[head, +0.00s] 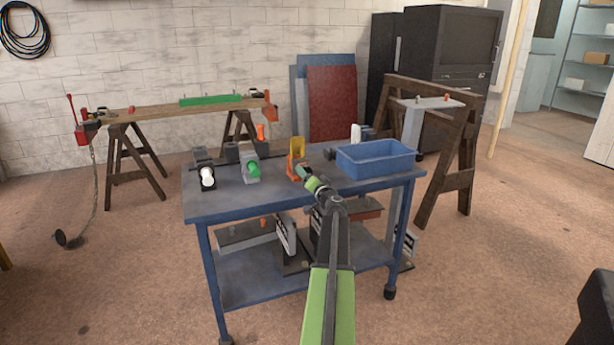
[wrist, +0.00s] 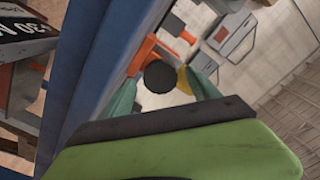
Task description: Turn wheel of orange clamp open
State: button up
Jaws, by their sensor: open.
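The orange clamp (head: 293,166) stands on the blue bench, with a yellow upright part (head: 298,145) at its back. In the wrist view its orange body (wrist: 144,52) shows behind a round black wheel (wrist: 159,77). My gripper (head: 302,171) is at the front of the clamp. In the wrist view its two teal fingers are apart, one on each side of the black wheel. I cannot tell whether the fingers touch the wheel. In the head view my gripper hides the wheel.
The blue bench (head: 230,208) also holds a dark clamp with a white wheel (head: 207,177), a grey clamp with a green wheel (head: 253,169) and a blue bin (head: 375,160) right of my gripper. The front left bench top is clear. Sawhorses stand behind.

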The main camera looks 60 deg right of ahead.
jog(key=v, duration=1.5)
jog(key=shift+s+a, duration=0.25)
jog(key=shift+a, duration=0.05)
